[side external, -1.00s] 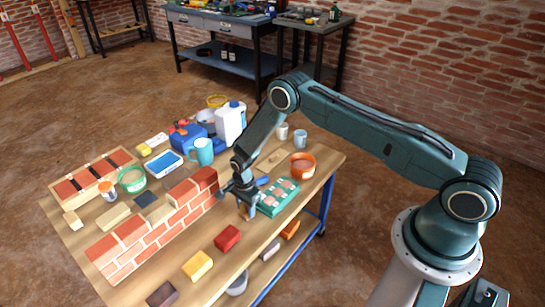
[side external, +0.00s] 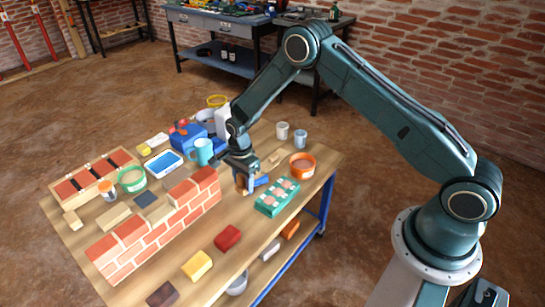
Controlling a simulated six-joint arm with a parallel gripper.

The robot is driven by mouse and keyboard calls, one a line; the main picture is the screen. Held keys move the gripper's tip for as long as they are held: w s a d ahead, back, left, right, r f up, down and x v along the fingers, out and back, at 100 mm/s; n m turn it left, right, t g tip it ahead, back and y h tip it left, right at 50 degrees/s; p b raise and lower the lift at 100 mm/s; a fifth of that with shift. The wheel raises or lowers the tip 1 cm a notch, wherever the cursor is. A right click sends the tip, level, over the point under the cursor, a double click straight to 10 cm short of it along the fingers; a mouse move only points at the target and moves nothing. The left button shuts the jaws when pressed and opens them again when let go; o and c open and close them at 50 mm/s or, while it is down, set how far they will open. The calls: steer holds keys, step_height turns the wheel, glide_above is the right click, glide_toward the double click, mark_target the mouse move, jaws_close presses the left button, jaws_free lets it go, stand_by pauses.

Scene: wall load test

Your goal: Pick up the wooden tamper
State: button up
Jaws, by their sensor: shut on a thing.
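My gripper (side external: 244,184) is shut on the wooden tamper (side external: 239,183), a small tan-brown piece mostly hidden by the fingers. They are over the right part of the wooden worktable (side external: 255,228), just right of the brick wall's (side external: 170,221) high end. The tamper seems to be held clear of the tabletop. A blue-handled item (side external: 261,181) shows just right of the fingers.
A green tray with round pinkish items (side external: 277,197) lies right of my gripper, and an orange tub (side external: 302,164) stands behind it. Loose bricks (side external: 227,237) line the front.

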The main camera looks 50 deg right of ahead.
step_height(320, 180, up, 7)
steer(key=shift+r, duration=0.15)
stand_by(0.6)
steer(key=shift+o, duration=1.3)
steer(key=c, duration=0.3)
steer(key=s+d+f, duration=0.4)
steer(key=d+f, duration=0.3)
steer(key=f, duration=0.2)
steer(key=shift+d+f, duration=0.25)
steer(key=shift+d, duration=0.1)
steer(key=shift+f, duration=0.15)
steer(key=shift+f, duration=2.75)
steer(key=shift+f, duration=0.7)
